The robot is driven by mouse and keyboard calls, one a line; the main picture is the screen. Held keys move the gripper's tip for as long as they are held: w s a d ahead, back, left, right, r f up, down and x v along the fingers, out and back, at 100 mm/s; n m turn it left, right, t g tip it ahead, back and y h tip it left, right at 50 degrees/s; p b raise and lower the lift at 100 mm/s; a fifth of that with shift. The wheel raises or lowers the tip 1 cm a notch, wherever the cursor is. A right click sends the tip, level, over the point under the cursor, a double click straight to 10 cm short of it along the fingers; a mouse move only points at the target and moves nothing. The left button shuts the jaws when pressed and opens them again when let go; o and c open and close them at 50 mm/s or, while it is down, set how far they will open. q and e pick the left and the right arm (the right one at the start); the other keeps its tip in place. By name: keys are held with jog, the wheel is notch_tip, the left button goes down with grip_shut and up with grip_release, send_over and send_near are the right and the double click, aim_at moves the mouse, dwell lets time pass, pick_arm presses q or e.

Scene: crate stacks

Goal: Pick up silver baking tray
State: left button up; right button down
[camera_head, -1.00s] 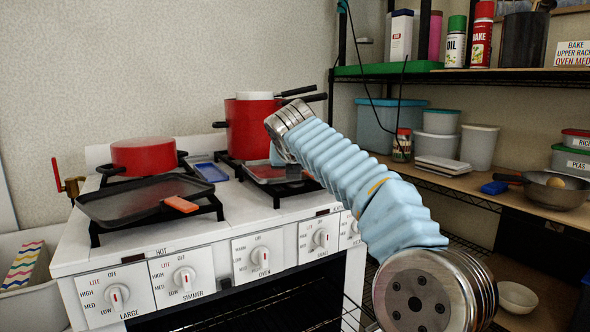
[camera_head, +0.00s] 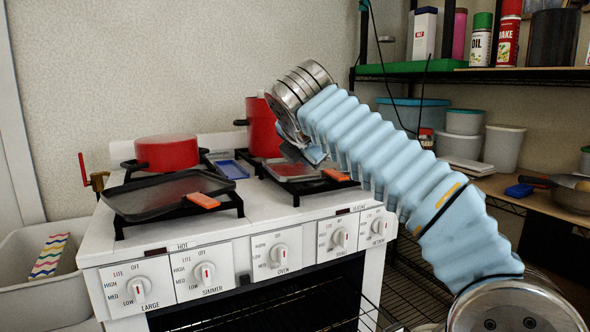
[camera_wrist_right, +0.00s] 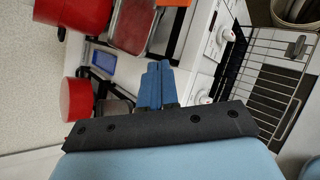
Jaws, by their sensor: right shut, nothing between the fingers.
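A shallow metal tray or pan with a silvery rim and reddish inside (camera_head: 291,170) sits on the right burner in the head view, partly hidden by my right wrist. It also shows at the top of the right wrist view (camera_wrist_right: 133,25). A dark flat pan (camera_head: 165,193) with an orange handle lies on the front left burner; I cannot tell which of these is the silver baking tray. My right gripper (camera_wrist_right: 155,85) has its blue fingers together and empty, over the stove top in the wrist view. In the head view its fingers are mostly hidden by the wrist. My left gripper is out of view.
A red pot (camera_head: 167,153) stands at the back left of the white stove (camera_head: 250,226), and a taller red pot (camera_head: 262,130) at the back right. A blue dish (camera_head: 231,168) lies between them. Shelves with containers (camera_head: 503,147) stand to the right. The front has knobs.

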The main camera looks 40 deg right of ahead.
jog(key=f+m, duration=0.1)
jog(key=m, duration=0.5)
jog(key=m+p, duration=0.2)
jog(key=m, duration=2)
send_over(292, 187)
notch_tip(292, 187, down, 4)
jog(key=shift+f, duration=0.15)
jog(key=shift+w+d+f+n+b, duration=0.1)
jog(key=shift+f+n+b, duration=0.05)
jog(key=shift+f+b, duration=0.2)
jog(key=shift+w+d+f+n+b, duration=0.15)
jog(key=shift+f+b, duration=0.1)
jog(key=shift+f, duration=0.2)
jog(key=shift+a+f, duration=0.1)
jog(key=shift+a, duration=0.05)
jog(key=shift+s, duration=0.1)
